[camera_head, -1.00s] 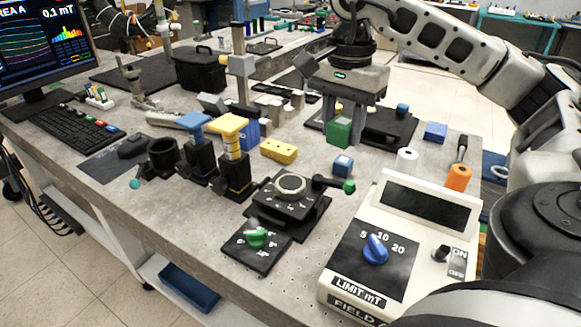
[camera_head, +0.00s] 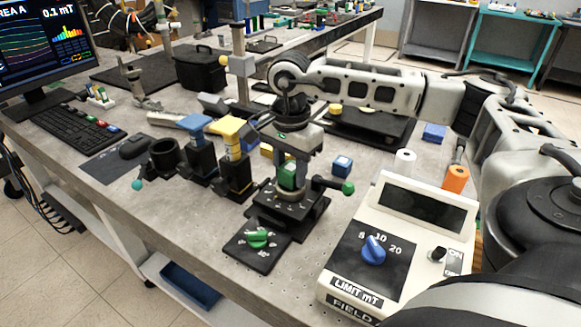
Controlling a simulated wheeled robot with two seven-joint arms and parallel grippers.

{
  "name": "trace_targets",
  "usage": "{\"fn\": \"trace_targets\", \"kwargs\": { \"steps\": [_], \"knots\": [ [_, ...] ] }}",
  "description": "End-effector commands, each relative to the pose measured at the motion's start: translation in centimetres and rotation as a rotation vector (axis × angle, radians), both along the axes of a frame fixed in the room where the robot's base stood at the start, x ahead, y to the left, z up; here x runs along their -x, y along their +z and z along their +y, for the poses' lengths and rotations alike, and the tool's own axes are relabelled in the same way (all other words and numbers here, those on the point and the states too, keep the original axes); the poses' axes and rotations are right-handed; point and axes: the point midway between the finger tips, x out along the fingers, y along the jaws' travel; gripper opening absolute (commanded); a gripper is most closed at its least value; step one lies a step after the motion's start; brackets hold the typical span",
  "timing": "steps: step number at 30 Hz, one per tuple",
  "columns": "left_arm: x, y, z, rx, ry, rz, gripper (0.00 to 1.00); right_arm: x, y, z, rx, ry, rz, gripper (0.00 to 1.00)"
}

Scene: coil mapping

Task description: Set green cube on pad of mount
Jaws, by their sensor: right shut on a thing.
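The green cube (camera_head: 288,176) is between the fingers of my right gripper (camera_head: 290,172), which points down. The cube is over the middle of the black mount (camera_head: 288,210), which has a dial-like top and a side lever with a green knob (camera_head: 347,188). The mount's round pad is mostly hidden behind the cube and fingers. I cannot tell whether the cube touches the pad or is just above it. My left gripper is not in view.
A blue cube (camera_head: 342,166) sits right of the gripper.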

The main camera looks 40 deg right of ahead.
Motion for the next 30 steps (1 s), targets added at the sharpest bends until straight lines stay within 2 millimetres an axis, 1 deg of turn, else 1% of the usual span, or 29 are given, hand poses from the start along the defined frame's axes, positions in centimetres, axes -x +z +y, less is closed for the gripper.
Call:
{"fn": "trace_targets", "kwargs": {
  "steps": [4, 8, 9, 10, 11, 18, 21, 23, 26, 30],
  "knots": [
    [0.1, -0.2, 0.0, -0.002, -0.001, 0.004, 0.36, 0.0, 0.0, 0.0, 0.0, 0.0, 0.0, 0.13],
    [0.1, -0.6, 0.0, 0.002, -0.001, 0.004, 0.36, 0.0, -0.5, 0.0, 0.0, 0.0, 0.001, 0.13],
    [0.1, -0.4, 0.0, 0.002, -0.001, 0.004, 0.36, 0.0, -0.3, 0.0, 0.0, 0.0, 0.001, 0.47],
    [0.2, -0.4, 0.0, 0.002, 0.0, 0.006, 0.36, 0.0, -0.3, 0.0, 0.0, 0.0, 0.001, 0.55],
    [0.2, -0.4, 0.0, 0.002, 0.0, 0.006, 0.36, 0.0, -0.3, 0.0, 0.0, 0.0, 0.001, 0.58],
    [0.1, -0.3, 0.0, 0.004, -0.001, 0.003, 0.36, 0.0, -0.2, 0.0, 0.0, 0.0, 0.001, 0.58],
    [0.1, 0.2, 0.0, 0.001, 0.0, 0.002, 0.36, 0.0, 0.4, 0.0, 0.0, 0.0, 0.0, 0.58],
    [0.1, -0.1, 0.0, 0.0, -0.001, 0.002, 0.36, 0.0, 0.8, 0.0, 0.0, 0.0, 0.0, 0.58],
    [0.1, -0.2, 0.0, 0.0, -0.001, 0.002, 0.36, -0.1, 2.5, 0.0, -0.001, 0.0, -0.004, 0.58],
    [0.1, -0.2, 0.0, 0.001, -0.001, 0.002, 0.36, -0.1, 5.6, 0.0, -0.001, 0.0, -0.005, 0.58]
  ]
}}
